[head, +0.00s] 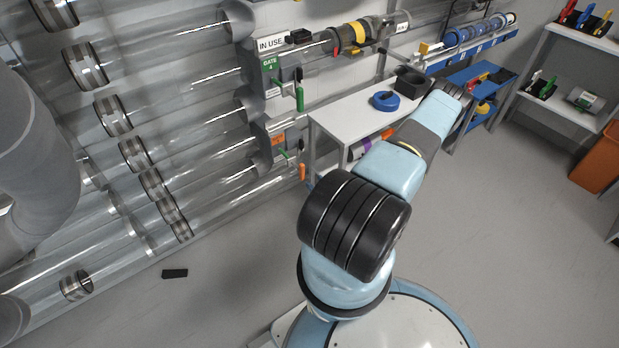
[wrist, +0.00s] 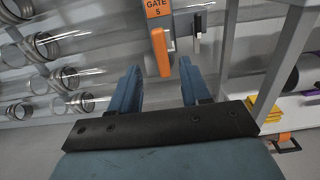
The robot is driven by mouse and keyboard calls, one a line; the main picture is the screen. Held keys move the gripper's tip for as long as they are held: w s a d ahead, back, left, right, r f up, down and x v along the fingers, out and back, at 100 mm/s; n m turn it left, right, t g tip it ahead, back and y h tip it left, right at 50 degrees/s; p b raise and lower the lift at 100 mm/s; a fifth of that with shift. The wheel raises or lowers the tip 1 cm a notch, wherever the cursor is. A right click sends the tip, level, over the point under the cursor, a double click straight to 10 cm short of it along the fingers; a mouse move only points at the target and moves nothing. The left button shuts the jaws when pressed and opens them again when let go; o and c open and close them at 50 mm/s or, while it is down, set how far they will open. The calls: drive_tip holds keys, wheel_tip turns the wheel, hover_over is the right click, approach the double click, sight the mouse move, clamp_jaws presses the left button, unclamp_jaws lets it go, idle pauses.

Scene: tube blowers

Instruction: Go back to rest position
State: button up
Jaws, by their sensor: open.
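In the wrist view my gripper (wrist: 159,66) has its two blue fingers spread apart with nothing held between them. An orange handle (wrist: 160,52) under an orange "GATE 5" label (wrist: 157,8) shows beyond the gap between the fingertips. I cannot tell the exact distance; no contact shows. In the head view my arm reaches up and to the right over the floor towards the white table, and its fingers cannot be made out there.
Clear tubes with metal collars (head: 113,115) line the left wall. A gate 4 panel (head: 270,64) has a green handle (head: 300,97). The white table (head: 345,112) carries a blue ring (head: 386,101) and a dark block (head: 412,82). A black piece (head: 175,273) lies on the floor.

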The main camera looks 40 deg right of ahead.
drive_tip(key=shift+s, duration=0.8)
drive_tip(key=w+a+r+n+g+y, duration=0.2)
drive_tip(key=a+r+n+g+y, duration=0.1)
drive_tip(key=r+n+y, duration=0.4)
drive_tip(key=w+a+r+n+g+y, duration=0.2)
drive_tip(key=a+r+n+g, duration=0.15)
drive_tip(key=r, duration=0.55)
drive_tip(key=w+a+r+n+g+y, duration=0.2)
drive_tip(key=r+n+y, duration=0.35)
drive_tip(key=r, duration=0.25)
drive_tip(key=s+a+r+n+g+h, duration=0.2)
drive_tip(key=a+r+n+g, duration=0.3)
drive_tip(key=r, duration=0.2)
drive_tip(key=s+a+r+n+g+h, duration=0.25)
drive_tip(key=a+r+n+g, duration=0.2)
drive_tip(key=r, duration=0.25)
drive_tip(key=s+a+r+n+t+h, duration=0.1)
drive_tip(key=s+r+n+h, duration=0.4)
drive_tip(key=r, duration=0.5)
drive_tip(key=s+a+r+n+t+h, duration=0.2)
drive_tip(key=s+r+n+t+h, duration=0.2)
drive_tip(key=s+r, duration=0.5)
drive_tip(key=shift+s+r+n+t+h, duration=0.15)
drive_tip(key=shift+r+n+t+h, duration=0.15)
drive_tip(key=shift+r+n+h, duration=0.45)
drive_tip(key=shift+r, duration=0.25)
